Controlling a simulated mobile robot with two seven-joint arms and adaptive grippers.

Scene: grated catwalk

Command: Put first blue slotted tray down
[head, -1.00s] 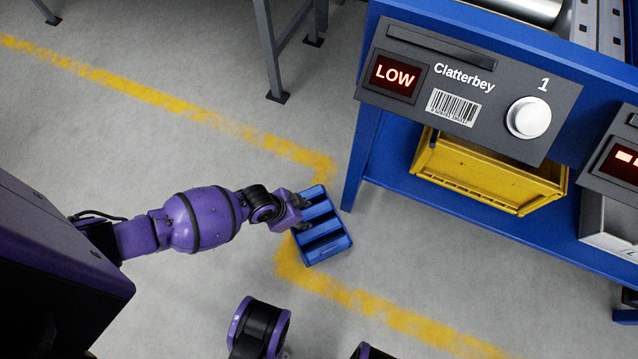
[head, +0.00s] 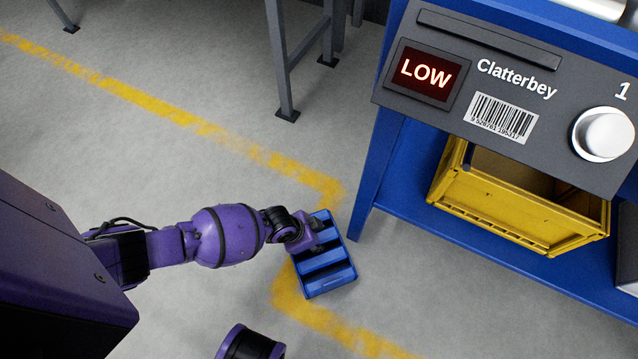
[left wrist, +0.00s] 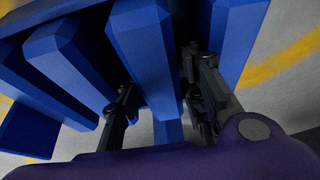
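The blue slotted tray (head: 325,279) hangs at the end of my left arm, with its slots facing up, over or near the grey floor. I cannot tell its height in the head view. My left gripper (head: 318,232) is at the tray's upper part. In the left wrist view my left gripper (left wrist: 160,98) has its two dark fingers on either side of one blue tray divider (left wrist: 146,58), looking closed on it. The fingertips are partly hidden among the slots. My right gripper is not in view.
A blue rack (head: 372,175) labelled Clatterbey, with a LOW display (head: 426,74), stands at the right. A yellow crate (head: 520,213) sits on its lower shelf. A grey metal leg (head: 280,60) stands behind. A yellow line (head: 150,92) crosses open grey floor.

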